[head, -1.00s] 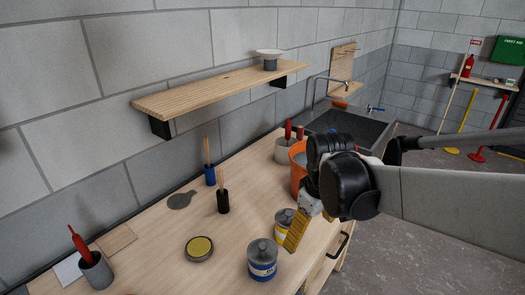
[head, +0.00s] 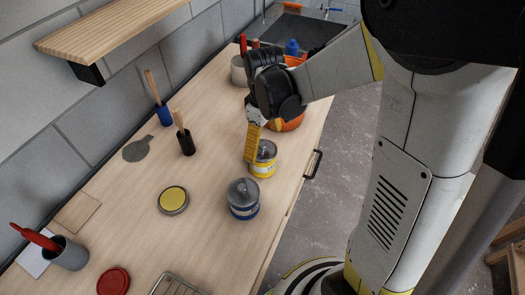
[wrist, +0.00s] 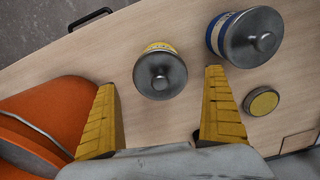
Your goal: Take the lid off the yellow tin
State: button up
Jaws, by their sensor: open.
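The yellow tin (head: 263,172) stands upright on the bench, with a yellow band and a grey metal lid (head: 266,150) with a knob. The lid is on the tin, and the wrist view shows it from above (wrist: 160,75). My gripper (head: 250,158) is open and empty, pointing down just beside the lid on its left. In the wrist view the lid shows between my two yellow fingers (wrist: 160,82), slightly beyond the tips. No contact shows. In the head view, a finger hides part of the tin's left side.
A blue-banded tin (head: 243,205) with a similar lid stands close by, in front. An orange bucket (head: 289,122) is behind my gripper. A low yellow-topped round container (head: 173,199) and a red disc (head: 113,281) lie on the bench. Brush holders stand left; the centre-left bench is mostly clear.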

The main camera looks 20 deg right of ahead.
notch_tip(320, 180, down, 3)
jog(key=shift+w+r, duration=0.1)
jog(key=shift+r, duration=0.1)
jog(key=c, duration=1.1)
jog(key=shift+c, duration=0.2)
jog(key=shift+r, duration=0.2)
jog(key=shift+r, duration=0.3)
jog(key=c, duration=0.7)
jog(key=r, duration=0.1)
jog(key=r+p, duration=0.1)
jog(key=r, duration=0.2)
jog(key=shift+s+d+p, duration=0.2)
jog(key=shift+d+p, duration=0.1)
jog(key=shift+p, duration=0.05)
grip_shut()
jog(key=s+d+r+p, duration=0.2)
jog(key=s+d+r, duration=0.2)
jog(key=d, duration=0.6)
notch_tip(320, 180, up, 2)
jog(key=shift+s+r, duration=0.1)
jog(key=shift+s, duration=0.1)
